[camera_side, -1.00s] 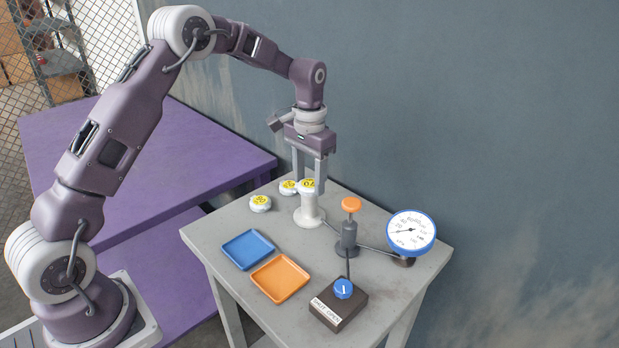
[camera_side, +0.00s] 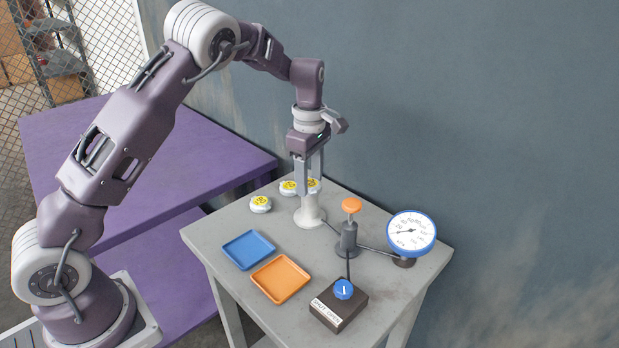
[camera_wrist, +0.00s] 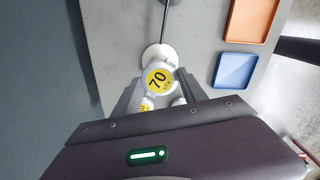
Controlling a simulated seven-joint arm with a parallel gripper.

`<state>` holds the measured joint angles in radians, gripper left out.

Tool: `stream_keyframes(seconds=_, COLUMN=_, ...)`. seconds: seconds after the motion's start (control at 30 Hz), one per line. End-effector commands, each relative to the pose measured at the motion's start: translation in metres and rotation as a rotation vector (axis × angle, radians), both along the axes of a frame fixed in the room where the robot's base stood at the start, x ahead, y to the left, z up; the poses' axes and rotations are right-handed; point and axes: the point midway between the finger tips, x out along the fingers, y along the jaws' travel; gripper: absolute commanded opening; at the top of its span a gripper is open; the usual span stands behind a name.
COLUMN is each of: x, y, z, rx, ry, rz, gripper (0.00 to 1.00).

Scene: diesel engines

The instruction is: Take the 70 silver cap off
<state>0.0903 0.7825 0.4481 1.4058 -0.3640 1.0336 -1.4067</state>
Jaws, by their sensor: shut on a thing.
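The 70 cap (camera_wrist: 158,77), pale with a yellow label, sits on top of the white post (camera_side: 309,213) on the grey table. In the side view the cap (camera_side: 314,185) is partly hidden by a finger. My gripper (camera_side: 308,190) points straight down over the post with its fingers on either side of the cap. In the wrist view my gripper (camera_wrist: 160,86) is shut on the cap. I cannot tell whether the cap is loose from the post.
Two other yellow-labelled caps, a near one (camera_side: 260,203) and a far one (camera_side: 288,187), lie left of the post. A blue tray (camera_side: 248,250) and an orange tray (camera_side: 280,279) lie in front. An orange-topped fitting (camera_side: 350,230), a gauge (camera_side: 411,233) and a blue-knobbed box (camera_side: 338,305) stand right.

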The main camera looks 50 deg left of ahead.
Motion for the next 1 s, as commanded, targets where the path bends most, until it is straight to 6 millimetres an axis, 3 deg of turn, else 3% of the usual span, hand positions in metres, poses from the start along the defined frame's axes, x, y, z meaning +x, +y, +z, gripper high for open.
stream_keyframes(seconds=0.17, x=-0.0010, y=-0.0005, z=-0.0027, rx=0.000, ry=0.005, rz=0.001, gripper=0.00)
stream_keyframes(seconds=0.2, x=-0.0010, y=-0.0004, z=-0.0027, rx=0.000, ry=0.005, rz=0.000, gripper=0.53)
stream_keyframes(seconds=0.3, x=-0.0009, y=-0.0004, z=-0.0023, rx=0.000, ry=0.005, rz=-0.001, gripper=0.73)
stream_keyframes(seconds=0.83, x=-0.0004, y=0.0000, z=-0.0010, rx=0.000, ry=0.002, rz=-0.022, gripper=0.71)
stream_keyframes(seconds=0.93, x=-0.0004, y=0.0002, z=-0.0011, rx=-0.001, ry=0.002, rz=-0.193, gripper=0.71)
stream_keyframes(seconds=1.0, x=0.0001, y=0.0002, z=-0.0007, rx=-0.002, ry=0.000, rz=-0.430, gripper=0.71)
